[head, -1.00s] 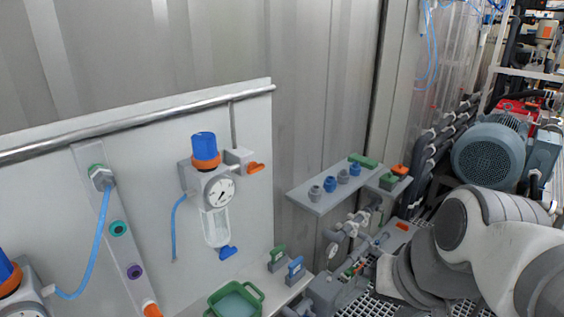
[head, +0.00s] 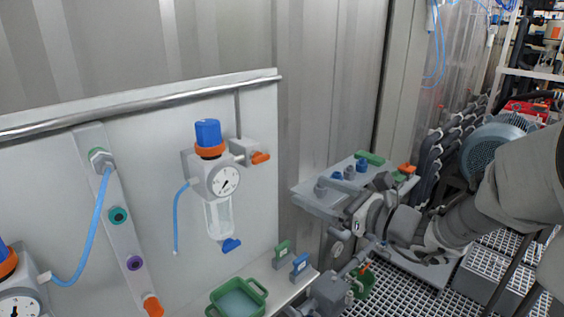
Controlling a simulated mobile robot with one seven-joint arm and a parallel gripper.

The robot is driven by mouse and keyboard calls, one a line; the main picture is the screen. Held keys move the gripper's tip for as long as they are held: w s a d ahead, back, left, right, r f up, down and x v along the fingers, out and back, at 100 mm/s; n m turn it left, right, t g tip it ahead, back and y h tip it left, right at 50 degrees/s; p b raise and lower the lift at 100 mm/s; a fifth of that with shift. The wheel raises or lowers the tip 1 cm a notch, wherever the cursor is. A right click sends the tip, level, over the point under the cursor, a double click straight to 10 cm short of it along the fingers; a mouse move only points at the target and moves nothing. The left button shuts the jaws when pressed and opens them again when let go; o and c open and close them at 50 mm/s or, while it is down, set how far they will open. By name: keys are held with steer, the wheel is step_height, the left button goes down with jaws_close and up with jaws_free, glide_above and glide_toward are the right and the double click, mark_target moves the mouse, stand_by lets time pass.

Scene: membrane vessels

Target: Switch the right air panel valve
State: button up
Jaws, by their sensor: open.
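On the right air panel, a small grey valve block carries an orange valve handle (head: 260,157), which lies roughly level and points right. It sits just right of the air regulator (head: 208,148) with its blue knob, orange ring, round gauge and clear bowl. My gripper (head: 340,210) is open and empty, right of and lower than the valve, in front of the grey shelf. It is clearly apart from the handle. Part of the shelf is hidden behind my gripper and wrist.
A metal rail (head: 140,103) runs along the panel's top. Below stand a green tray (head: 238,298), a green tag block (head: 282,254) and a blue one (head: 300,266). The grey shelf (head: 308,190) holds several fittings. A blue hose (head: 96,225) hangs at left.

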mark_target(263, 161)
steer(key=shift+m+t, duration=0.5)
steer(key=shift+m, duration=0.1)
steer(key=x, duration=0.5)
steer(key=w+d+x, duration=0.1)
steer(key=x, duration=1.1)
steer(key=shift+w+f, duration=0.2)
steer(key=shift+w, duration=0.25)
steer(key=c, duration=1.4)
